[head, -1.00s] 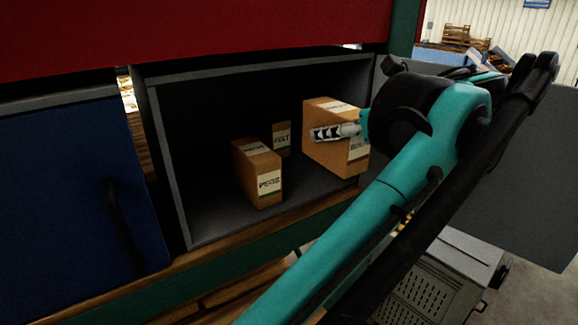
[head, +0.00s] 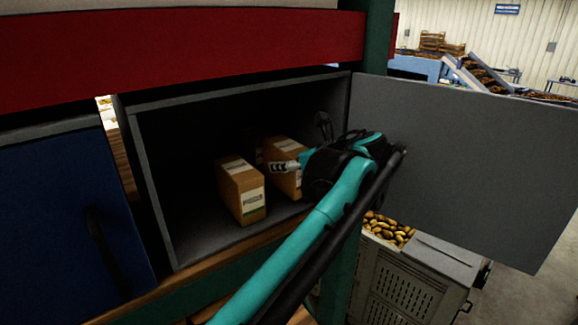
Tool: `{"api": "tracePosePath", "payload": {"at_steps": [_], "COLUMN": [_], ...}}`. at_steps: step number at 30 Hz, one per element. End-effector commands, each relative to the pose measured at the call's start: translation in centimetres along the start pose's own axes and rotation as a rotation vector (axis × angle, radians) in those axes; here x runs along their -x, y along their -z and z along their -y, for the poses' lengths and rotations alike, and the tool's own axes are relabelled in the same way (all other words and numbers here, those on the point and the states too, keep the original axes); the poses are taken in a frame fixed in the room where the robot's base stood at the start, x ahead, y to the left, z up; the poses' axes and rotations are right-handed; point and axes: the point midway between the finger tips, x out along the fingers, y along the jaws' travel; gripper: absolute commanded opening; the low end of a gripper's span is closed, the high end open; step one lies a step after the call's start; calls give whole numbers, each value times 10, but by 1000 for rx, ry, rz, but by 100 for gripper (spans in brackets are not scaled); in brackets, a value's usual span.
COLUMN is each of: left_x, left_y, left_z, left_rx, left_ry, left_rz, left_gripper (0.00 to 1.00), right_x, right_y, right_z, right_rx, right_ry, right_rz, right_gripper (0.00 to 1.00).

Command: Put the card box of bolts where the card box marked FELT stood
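The card box of bolts (head: 287,184) is inside the open grey compartment, on the right of the group of boxes. Its label is hidden now. My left gripper (head: 275,168) reaches in from the right, with a finger lying across the upper part of this box, and appears shut on it. I cannot tell whether the box touches the compartment floor. A dim strip of a card box (head: 258,154), apparently the one marked FELT, shows behind, mostly hidden. My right gripper is not in view.
A card box marked PEGS (head: 239,188) stands at the front left of the group. The grey compartment (head: 190,247) has free floor at left. Its grey door (head: 460,160) stands open to the right. A closed blue door (head: 60,215) is on the left.

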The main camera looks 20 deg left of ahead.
Motion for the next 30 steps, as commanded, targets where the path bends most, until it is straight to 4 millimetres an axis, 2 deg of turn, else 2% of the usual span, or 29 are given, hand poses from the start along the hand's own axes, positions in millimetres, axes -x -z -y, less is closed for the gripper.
{"api": "tracePosePath", "payload": {"at_steps": [4,14,15,17,26,30], "left_x": [-6,-7,-8,-7,-7,2], "left_y": [12,16,16,16,15,14], "left_z": [0,0,0,0,0,0], "left_rx": [0,0,0,0,0,0], "left_ry": [0,0,0,0,0,2], "left_rz": [1,1,0,0,0,0], "left_gripper": [13,13,56,72,72,72], "right_x": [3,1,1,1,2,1], "right_y": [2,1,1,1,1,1], "right_z": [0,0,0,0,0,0], "right_rx": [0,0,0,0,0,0], "right_ry": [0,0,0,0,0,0], "right_rz": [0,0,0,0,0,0], "right_gripper": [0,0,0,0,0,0]}}
